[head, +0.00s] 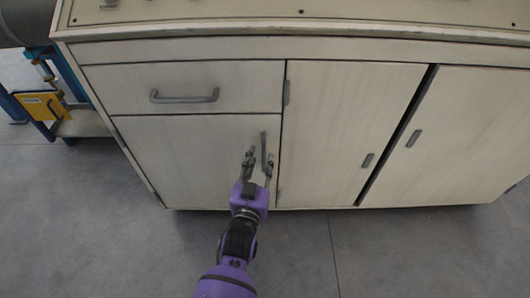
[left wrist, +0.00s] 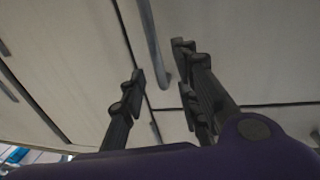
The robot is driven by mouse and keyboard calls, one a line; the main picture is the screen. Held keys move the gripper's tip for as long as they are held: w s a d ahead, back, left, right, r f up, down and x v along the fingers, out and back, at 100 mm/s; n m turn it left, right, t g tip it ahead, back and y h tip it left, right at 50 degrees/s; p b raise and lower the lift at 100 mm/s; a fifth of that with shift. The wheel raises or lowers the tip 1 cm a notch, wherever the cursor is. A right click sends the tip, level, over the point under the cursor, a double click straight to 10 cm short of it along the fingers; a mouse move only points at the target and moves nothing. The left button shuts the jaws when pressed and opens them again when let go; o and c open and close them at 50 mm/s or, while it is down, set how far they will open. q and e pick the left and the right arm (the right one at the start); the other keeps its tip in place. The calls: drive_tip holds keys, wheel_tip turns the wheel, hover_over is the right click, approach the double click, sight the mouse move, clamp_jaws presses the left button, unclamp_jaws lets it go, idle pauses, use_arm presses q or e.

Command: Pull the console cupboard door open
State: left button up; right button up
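The console cupboard (head: 200,145) is cream-coloured, with a left door (head: 185,160) below a drawer. The left door has a grey vertical bar handle (head: 263,146) near its right edge; the handle (left wrist: 153,38) also shows in the left wrist view. My left gripper (head: 259,161) is in front of this door at the lower part of the handle. Its fingers are open, one on each side of the handle in the left wrist view (left wrist: 161,70). I cannot tell whether either finger touches it. The left door is closed. My right gripper is not in view.
The drawer (head: 120,82) above has a horizontal handle (head: 184,97). A middle door (head: 335,120) and a right door (head: 465,140) have small handles, with a dark gap between them. A blue frame with a yellow part (head: 40,106) stands at far left. The grey floor (head: 400,255) in front is clear.

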sight(264, 153)
use_arm(q)
drive_tip(key=shift+w+d+b, duration=0.25)
drive_tip(key=shift+w, duration=0.8)
drive_tip(key=shift+w+d+b, duration=0.2)
drive_tip(key=shift+w+b, duration=0.05)
drive_tip(key=shift+w, duration=0.8)
clamp_jaws()
